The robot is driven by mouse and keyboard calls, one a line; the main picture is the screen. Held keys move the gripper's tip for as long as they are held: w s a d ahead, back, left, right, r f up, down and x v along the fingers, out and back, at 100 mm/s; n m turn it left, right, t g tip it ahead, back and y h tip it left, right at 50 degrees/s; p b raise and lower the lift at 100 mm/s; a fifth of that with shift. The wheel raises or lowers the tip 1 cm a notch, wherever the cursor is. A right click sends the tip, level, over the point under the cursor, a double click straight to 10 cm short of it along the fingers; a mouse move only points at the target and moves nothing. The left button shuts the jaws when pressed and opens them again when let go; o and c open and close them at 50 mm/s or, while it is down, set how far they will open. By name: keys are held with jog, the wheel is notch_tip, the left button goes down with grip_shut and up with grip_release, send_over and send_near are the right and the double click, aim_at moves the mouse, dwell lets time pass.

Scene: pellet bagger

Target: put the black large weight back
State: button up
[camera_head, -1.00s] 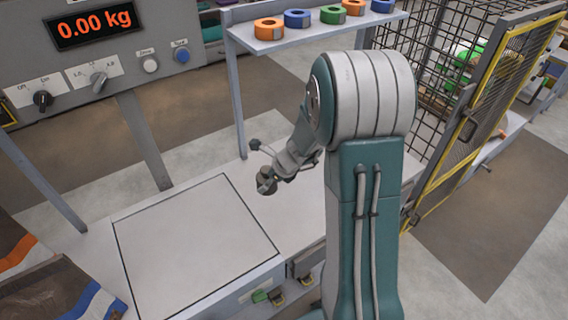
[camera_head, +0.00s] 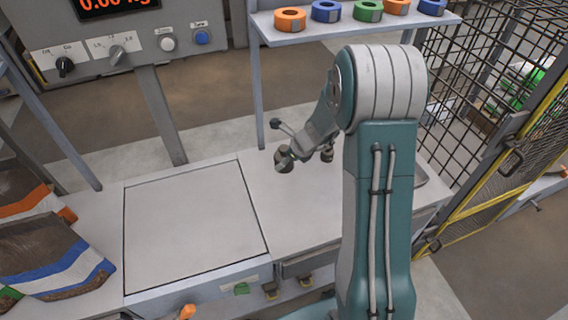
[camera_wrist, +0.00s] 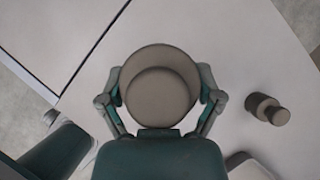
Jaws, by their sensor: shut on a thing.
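The large weight (camera_head: 284,162), dark grey-brown and round with a knob on top, is held in my gripper (camera_head: 286,156). It is over the pale bench, just right of the outlined square plate (camera_head: 190,225). I cannot tell whether its base touches the bench. The wrist view shows the weight (camera_wrist: 160,98) from above, with one finger of my gripper (camera_wrist: 160,92) on each side of it. A smaller dark weight (camera_wrist: 268,108) stands on the bench to the right; it also shows in the head view (camera_head: 327,155), partly beside my wrist.
A shelf (camera_head: 350,28) with coloured tape rolls stands behind. A control panel (camera_head: 125,45) with knobs is at the back left. Filled bags (camera_head: 45,255) lie at the left. A mesh fence (camera_head: 470,90) and yellow-framed gate (camera_head: 520,150) are on the right. The square plate is bare.

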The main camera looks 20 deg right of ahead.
jog(key=w+d+f, duration=0.2)
jog(key=w+d, duration=0.2)
jog(key=d, duration=0.1)
send_over(296, 166)
jog(key=f, duration=0.3)
jog(key=a+f, duration=0.1)
jog(key=shift+s+f, duration=0.25)
jog(key=shift+s, duration=0.15)
jog(key=shift+w+d+f, duration=0.15)
jog(key=shift+w+f, duration=0.3)
jog(key=shift+f, duration=0.05)
jog(key=f, duration=0.1)
jog(key=d+f, duration=0.1)
jog(key=f, duration=0.1)
jog(key=shift+w+f, duration=0.1)
jog(key=shift+f, duration=0.2)
jog(key=shift+a, duration=0.15)
jog(key=shift+a, duration=0.1)
jog(key=o, duration=0.9)
jog(key=shift+f, duration=0.1)
jog(key=shift+o, duration=0.9)
